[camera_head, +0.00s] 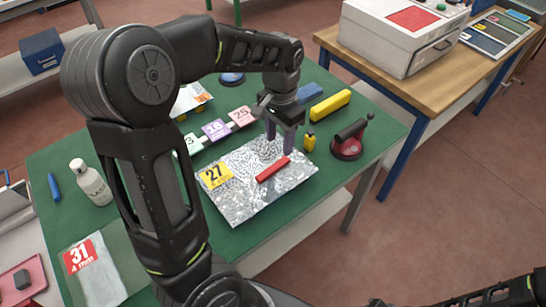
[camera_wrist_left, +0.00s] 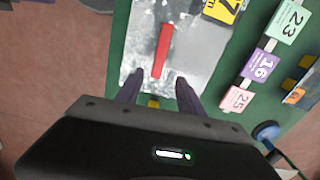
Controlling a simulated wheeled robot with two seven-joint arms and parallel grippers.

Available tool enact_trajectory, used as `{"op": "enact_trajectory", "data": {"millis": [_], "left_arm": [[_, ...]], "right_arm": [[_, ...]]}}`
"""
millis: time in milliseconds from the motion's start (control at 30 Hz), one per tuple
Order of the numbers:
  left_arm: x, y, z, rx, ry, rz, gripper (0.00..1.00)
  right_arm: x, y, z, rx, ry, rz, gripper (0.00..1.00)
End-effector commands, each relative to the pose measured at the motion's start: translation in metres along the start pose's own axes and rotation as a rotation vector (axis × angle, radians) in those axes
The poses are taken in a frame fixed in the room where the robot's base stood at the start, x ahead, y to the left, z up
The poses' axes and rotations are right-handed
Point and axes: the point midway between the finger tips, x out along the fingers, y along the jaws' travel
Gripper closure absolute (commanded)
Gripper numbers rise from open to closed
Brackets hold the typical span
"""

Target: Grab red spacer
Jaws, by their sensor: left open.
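The same gripper (camera_wrist_left: 158,82) shows empty in the left wrist view. My right gripper is not clearly in view; only a dark arm part shows at the lower right.
A yellow bottle (camera_head: 309,141) and a red suction cup (camera_head: 347,142) stand right of the sheet. A yellow bar (camera_head: 330,105) and numbered blocks (camera_head: 215,130) lie behind. A white bottle (camera_head: 90,183) stands at the left. A wooden bench (camera_head: 440,75) is at back right.

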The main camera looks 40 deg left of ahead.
Motion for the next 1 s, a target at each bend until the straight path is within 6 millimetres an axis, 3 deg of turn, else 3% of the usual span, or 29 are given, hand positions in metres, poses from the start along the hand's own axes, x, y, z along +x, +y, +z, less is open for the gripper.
{"op": "enact_trajectory", "data": {"millis": [233, 500, 833, 1000], "left_arm": [[0.004, 0.000, 0.000, 0.000, -0.001, 0.001, 0.55], [0.027, 0.001, -0.001, 0.001, -0.001, 0.001, 0.55], [0.030, 0.001, -0.001, 0.000, 0.000, 0.000, 0.55], [0.049, 0.000, -0.002, -0.001, -0.004, 0.001, 0.55]], "right_arm": [[0.000, 0.000, 0.001, 0.001, -0.001, 0.001, 0.64], [-0.002, 0.000, 0.000, 0.001, -0.001, 0.001, 0.64], [-0.004, -0.001, 0.001, 0.001, -0.001, 0.001, 0.64], [-0.011, -0.003, 0.001, 0.003, -0.003, 0.003, 0.64]]}}
